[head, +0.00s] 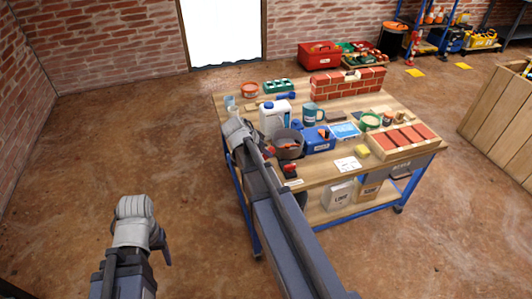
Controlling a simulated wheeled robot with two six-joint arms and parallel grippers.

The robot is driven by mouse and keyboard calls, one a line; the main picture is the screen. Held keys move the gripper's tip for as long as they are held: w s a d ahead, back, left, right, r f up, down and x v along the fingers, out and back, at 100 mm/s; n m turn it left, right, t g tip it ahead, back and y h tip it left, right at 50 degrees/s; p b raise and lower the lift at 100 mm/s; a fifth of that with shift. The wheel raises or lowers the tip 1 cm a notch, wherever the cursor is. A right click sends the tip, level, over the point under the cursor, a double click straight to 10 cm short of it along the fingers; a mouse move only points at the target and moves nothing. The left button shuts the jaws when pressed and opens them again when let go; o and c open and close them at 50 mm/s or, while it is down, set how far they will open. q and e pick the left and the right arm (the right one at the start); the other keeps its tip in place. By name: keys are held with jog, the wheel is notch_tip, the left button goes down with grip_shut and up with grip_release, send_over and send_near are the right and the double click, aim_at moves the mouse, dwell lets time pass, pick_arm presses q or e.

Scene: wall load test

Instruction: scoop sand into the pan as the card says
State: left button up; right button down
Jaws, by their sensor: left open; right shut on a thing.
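A round dark grey pan (288,146) stands on the left part of the workbench, with something small and orange showing in it. A white card (348,164) lies flat near the bench's front edge; its print is too small to read. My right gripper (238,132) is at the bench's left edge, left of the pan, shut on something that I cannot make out. My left gripper (136,208) is open, over bare floor well left of the bench. I cannot make out loose sand or a scoop for certain.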

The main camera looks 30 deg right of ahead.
jog(key=shift+s+a+f+t+h+b, duration=0.15)
jog(key=shift+a+f+h+b, duration=0.35)
jog(key=shift+b, duration=0.7)
jog(key=shift+s+a+f+t+h+b, duration=0.1)
jog(key=shift+a+f+t+h+b, duration=0.15)
jog(key=shift+f+h+b, duration=0.7)
jog(key=shift+w+d+f+y+b, duration=0.1)
jog(key=shift+f+y+b, duration=0.15)
jog(key=shift+f+b, duration=1.1)
jog(key=shift+r+b, duration=0.3)
jog(key=shift+r, duration=0.05)
notch_tip(320, 180, up, 5)
jog(key=p, duration=0.5)
jog(key=shift+r, duration=0.15)
